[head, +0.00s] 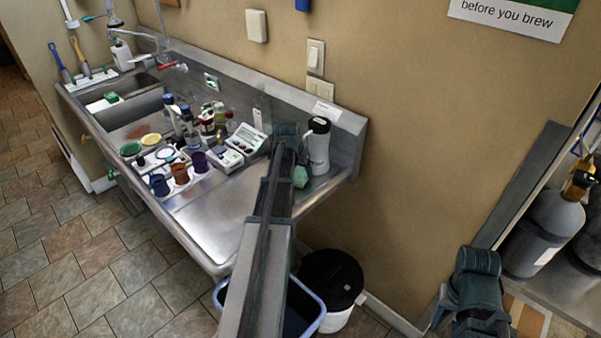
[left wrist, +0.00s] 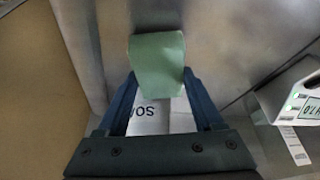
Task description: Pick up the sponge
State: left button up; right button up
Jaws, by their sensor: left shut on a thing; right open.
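The green sponge (left wrist: 158,63) is between the two fingertips of my left gripper (left wrist: 158,82) in the left wrist view. The gripper is shut on it. In the head view my left arm reaches over the right end of the steel counter, and its forearm hides most of the gripper. A green patch (head: 300,177), which looks like the held sponge, shows just right of the arm. Whether it touches the counter I cannot tell. Part of my right arm shows at the lower right, but I cannot make out its gripper fingers.
A white bottle with a dark cap (head: 318,147) stands close right of the green patch. White meters (head: 247,138) and several jars lie left of my arm. Another green block (head: 111,97) sits in the sink. A lidded bucket (head: 332,281) and a blue-rimmed bin (head: 318,309) stand below the counter.

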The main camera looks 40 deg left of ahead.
aim_at(303, 170)
pick_arm(q)
notch_tip(303, 170, up, 4)
jog(key=p, duration=0.3)
jog(key=shift+f, duration=0.25)
jog(key=s, duration=0.5)
jog(key=s+a+r, duration=0.1)
jog(key=s, duration=0.4)
jog(key=s+p, duration=0.1)
jog(key=s, duration=0.5)
jog(key=shift+a+r, duration=0.15)
jog(key=shift+a, duration=0.05)
jog(key=o, duration=0.8)
jog(key=c, duration=0.5)
jog(key=shift+c, duration=0.2)
